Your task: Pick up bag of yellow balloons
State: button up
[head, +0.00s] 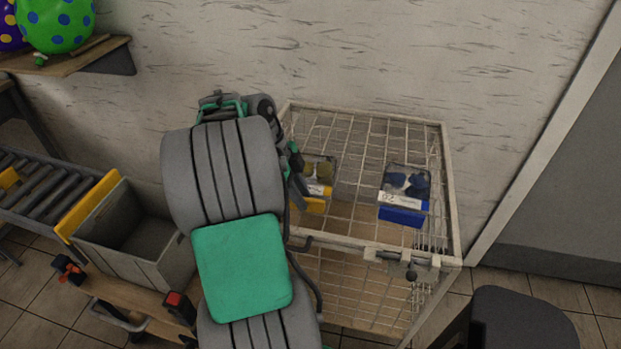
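Part of the bag is covered by my arm's end. My gripper (298,185) is at the left side of this bag, mostly hidden behind my own arm. I cannot see its fingertips clearly, nor whether they touch the bag.
A grey bin (143,235) and a roller conveyor (42,190) are at left. A shelf with balloons (56,24) is at upper left. A dark chair (520,322) stands at lower right.

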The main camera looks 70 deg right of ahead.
jog(key=shift+s+f, duration=0.25)
jog(key=shift+f, duration=0.4)
jog(key=shift+c, duration=0.2)
grip_shut()
dwell(1.0)
